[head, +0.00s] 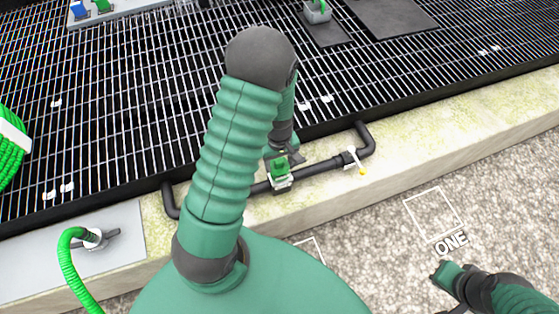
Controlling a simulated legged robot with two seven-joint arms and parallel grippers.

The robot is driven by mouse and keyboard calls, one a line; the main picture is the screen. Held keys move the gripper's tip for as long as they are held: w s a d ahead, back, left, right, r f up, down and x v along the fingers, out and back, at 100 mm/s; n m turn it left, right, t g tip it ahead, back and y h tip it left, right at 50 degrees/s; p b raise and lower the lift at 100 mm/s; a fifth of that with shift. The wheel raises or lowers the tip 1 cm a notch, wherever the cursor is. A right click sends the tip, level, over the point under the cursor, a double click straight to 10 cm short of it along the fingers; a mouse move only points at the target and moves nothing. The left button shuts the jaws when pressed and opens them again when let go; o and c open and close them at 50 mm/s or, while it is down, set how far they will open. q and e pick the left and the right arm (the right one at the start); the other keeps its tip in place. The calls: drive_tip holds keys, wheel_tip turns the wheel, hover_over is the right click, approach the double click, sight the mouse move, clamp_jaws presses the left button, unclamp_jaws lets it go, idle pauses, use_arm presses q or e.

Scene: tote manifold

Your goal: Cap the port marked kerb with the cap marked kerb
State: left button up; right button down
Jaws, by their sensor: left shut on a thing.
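A black pipe manifold (320,168) runs along the pale kerb, partly hidden behind my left arm. My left gripper (277,153) is over the middle of the pipe, mostly hidden by its own arm. It is shut on a small green cap (279,167). A pale fitting (281,182) shows directly below the cap at the pipe; I cannot tell whether they touch. No kerb marking is readable. My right gripper (442,273) is low at the right, over the gravel and away from the pipe; its jaw opening is unclear.
A valve with a yellow-tipped handle (354,160) sits on the pipe's right part. A green hose (70,262) ends at a grey plate on the left. Blue and green pieces (90,6) lie on a far tray. Black grating (120,110) lies behind; gravel in front is open.

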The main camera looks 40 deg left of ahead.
use_arm(q)
drive_tip(key=shift+f, duration=0.1)
drive_tip(key=o, duration=1.6)
drive_tip(key=shift+o, duration=0.2)
wheel_tip(320, 180, up, 17)
drive_tip(key=p, duration=0.6)
drive_tip(key=shift+f, duration=0.15)
drive_tip(key=shift+c, duration=0.2)
